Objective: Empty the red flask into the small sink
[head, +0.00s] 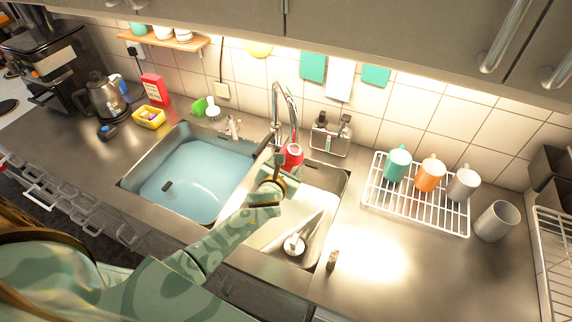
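The red flask (291,157) is up near the tap, above the back of the small sink (333,182). A pale round end shows on it; I cannot tell whether it is the mouth, and its contents are hidden. My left gripper (281,158), on the patterned green arm from the left, is at the flask and appears shut on it, with the fingers partly hiding it. The small sink lies right of the large sink and holds a white board-like surface and a brush-like item with a round white head (295,243). My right gripper is not in view.
The large sink (195,180) holds bluish water. A tall chrome tap (274,105) stands behind the sinks, close to the flask. A white rack (415,206) with several mugs is at right, beside a loose grey mug (496,221). The counter front right is mostly clear.

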